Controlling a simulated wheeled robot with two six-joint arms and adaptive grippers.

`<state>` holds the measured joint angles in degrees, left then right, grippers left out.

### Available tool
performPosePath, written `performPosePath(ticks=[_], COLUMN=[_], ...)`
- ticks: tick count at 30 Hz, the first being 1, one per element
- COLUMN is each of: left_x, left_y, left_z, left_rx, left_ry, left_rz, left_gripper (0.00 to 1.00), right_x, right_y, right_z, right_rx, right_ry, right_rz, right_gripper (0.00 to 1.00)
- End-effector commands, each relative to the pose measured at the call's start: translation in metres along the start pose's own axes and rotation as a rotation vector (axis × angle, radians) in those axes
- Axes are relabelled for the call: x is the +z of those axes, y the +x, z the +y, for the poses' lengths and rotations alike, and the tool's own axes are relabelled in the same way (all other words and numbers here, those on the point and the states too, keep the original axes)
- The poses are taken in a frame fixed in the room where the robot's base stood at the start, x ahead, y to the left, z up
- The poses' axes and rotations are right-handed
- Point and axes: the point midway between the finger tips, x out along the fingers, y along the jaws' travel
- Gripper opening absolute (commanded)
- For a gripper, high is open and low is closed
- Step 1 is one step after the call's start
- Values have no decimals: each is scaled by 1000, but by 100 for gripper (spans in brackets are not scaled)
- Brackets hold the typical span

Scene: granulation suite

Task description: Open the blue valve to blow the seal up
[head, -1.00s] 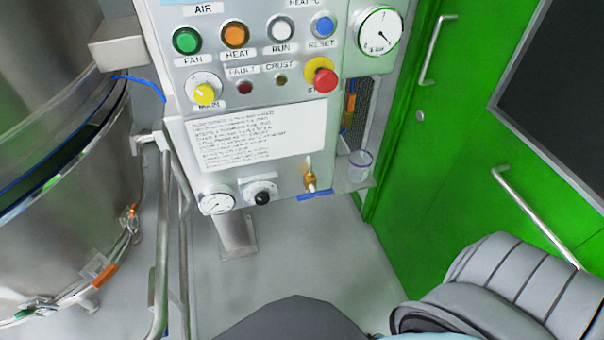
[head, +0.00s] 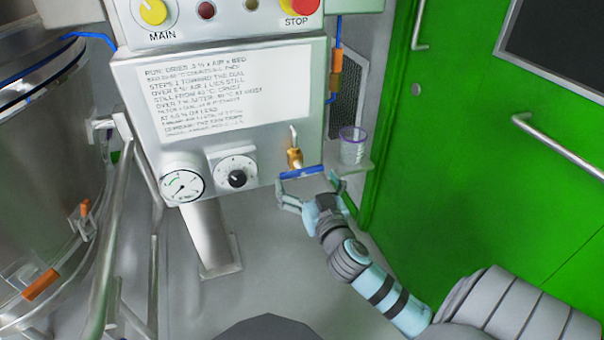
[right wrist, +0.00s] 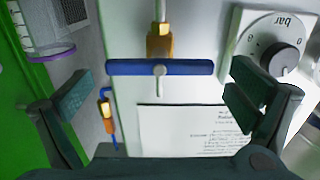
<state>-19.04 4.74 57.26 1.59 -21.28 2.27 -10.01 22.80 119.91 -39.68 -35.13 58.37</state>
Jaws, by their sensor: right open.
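The blue valve handle (head: 300,172) is a straight bar at the lower right of the control panel, below a brass fitting (head: 294,158). In the right wrist view the blue bar (right wrist: 130,68) lies straight across the brass fitting (right wrist: 160,42), with a pale screw at its middle. My right gripper (head: 308,187) is just below and in front of the bar. It is open, with one finger toward each end of the bar. In the right wrist view both fingers (right wrist: 163,92) look apart from the bar. My left gripper is out of view.
A round black knob (head: 236,178) and a pressure gauge (head: 183,186) sit left of the valve. A clear cup with a purple rim (head: 352,150) stands on a small shelf close to its right. A steel vessel (head: 40,170) and rails are at left, a green door (head: 470,150) at right.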

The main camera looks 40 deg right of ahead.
Motion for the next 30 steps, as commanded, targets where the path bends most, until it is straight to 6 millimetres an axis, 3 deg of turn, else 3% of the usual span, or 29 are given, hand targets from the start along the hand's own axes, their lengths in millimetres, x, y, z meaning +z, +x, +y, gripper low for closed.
performPosePath(ticks=[6,15,22,30], left_x=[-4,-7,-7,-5], left_y=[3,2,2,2], left_z=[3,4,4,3], left_rx=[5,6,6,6], left_ry=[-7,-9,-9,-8], left_rz=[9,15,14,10], left_gripper=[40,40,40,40], right_x=[1,1,1,0], right_y=[29,33,33,33], right_z=[0,0,0,0], right_rx=[0,-1,-1,-1], right_ry=[0,-1,0,-17], right_rz=[0,-1,-1,-1], right_gripper=[100,100,65,63])
